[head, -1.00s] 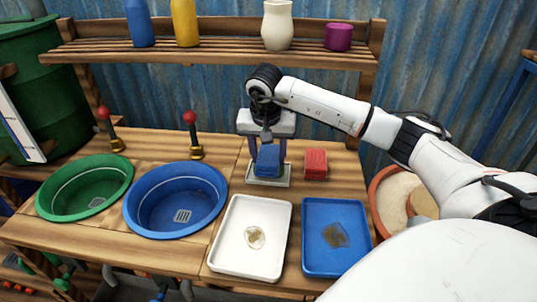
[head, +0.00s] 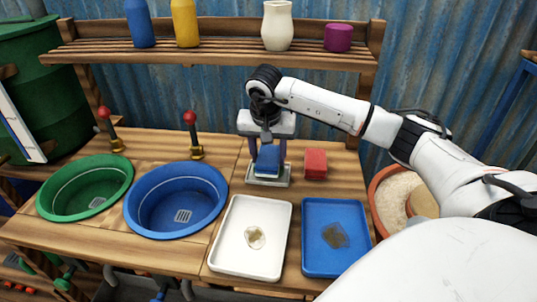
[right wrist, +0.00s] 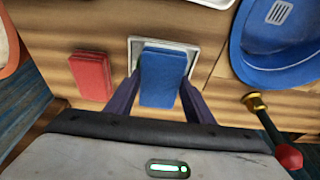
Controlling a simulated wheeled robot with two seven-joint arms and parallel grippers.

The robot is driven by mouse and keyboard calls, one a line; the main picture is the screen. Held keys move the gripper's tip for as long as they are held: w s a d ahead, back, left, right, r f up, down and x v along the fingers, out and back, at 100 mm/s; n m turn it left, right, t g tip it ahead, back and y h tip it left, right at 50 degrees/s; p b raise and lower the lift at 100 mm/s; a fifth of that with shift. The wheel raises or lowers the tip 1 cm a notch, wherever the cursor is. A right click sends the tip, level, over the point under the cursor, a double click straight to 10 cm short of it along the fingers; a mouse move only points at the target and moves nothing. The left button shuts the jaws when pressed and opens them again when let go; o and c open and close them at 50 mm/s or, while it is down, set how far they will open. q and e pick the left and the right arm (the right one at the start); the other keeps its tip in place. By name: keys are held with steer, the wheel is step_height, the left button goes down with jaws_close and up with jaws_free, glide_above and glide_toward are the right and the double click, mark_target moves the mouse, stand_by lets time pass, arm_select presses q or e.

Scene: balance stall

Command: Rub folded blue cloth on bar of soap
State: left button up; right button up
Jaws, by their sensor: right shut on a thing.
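The folded blue cloth (head: 267,160) is between the purple fingers of my right gripper (head: 268,158), which is shut on it. The right wrist view also shows the cloth (right wrist: 163,78) held between the fingers (right wrist: 158,98). The cloth is over a small pale dish (head: 284,181) on the wooden counter; the dish's rim shows around it in the right wrist view (right wrist: 134,52). The bar of soap is not clearly seen; the cloth covers most of the dish, and I cannot tell whether they touch. My left gripper is not in view.
A folded red cloth (head: 315,164) lies close to the right of the dish. A white tray (head: 223,258) and a blue tray (head: 310,263) are in front. Blue (head: 139,222) and green (head: 50,205) basins are left. A shelf (head: 200,58) runs above the counter.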

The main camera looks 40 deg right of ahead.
mark_target(268, 156)
steer(key=shift+r+p, duration=2.75)
steer(key=shift+r, duration=0.8)
steer(key=shift+f, duration=0.1)
